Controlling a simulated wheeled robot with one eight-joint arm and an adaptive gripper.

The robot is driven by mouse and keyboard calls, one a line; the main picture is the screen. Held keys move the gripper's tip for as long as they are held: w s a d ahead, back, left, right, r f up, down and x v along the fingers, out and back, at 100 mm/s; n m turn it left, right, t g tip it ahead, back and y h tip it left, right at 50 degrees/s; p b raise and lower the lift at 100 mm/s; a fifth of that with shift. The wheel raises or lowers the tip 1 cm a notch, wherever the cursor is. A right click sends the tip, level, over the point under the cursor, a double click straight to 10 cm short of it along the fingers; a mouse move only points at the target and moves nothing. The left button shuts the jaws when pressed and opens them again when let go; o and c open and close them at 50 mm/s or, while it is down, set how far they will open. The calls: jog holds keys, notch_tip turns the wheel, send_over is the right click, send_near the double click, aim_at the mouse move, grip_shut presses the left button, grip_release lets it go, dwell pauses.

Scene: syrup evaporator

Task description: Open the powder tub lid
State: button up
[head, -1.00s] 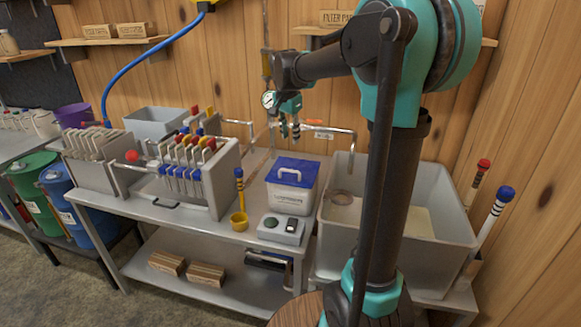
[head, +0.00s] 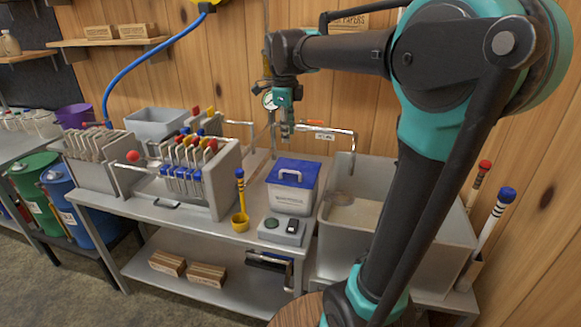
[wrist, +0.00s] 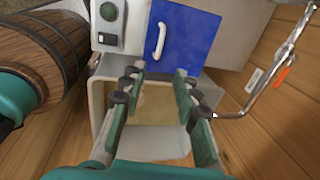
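The powder tub (head: 291,200) is a white box on the metal bench, with its blue lid (head: 280,173) on top. The lid looks shut and has a white handle (head: 290,178). In the wrist view the blue lid (wrist: 195,40) lies past my fingertips, with the handle (wrist: 158,42) near its left edge. My gripper (wrist: 157,78) is open and empty, its fingers well apart and not touching the lid. In the head view my gripper (head: 286,132) hangs above the tub in the picture, pointing down.
A grey switch box (head: 282,230) and a yellow scoop (head: 240,220) stand in front of and left of the tub. A large grey basin (head: 340,235) is at its right. A bent metal pipe (head: 340,131) rises behind. A rack with coloured knobs (head: 230,175) stands left.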

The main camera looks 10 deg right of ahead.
aim_at(290, 172)
jog(key=w+f, duration=0.1)
jog(key=f, duration=0.8)
jog(key=w+d+f, duration=0.1)
jog(key=f, duration=0.4)
jog(key=shift+w+d+f, duration=0.1)
jog(key=shift+w+f, duration=0.1)
jog(key=shift+w, duration=0.1)
grip_shut()
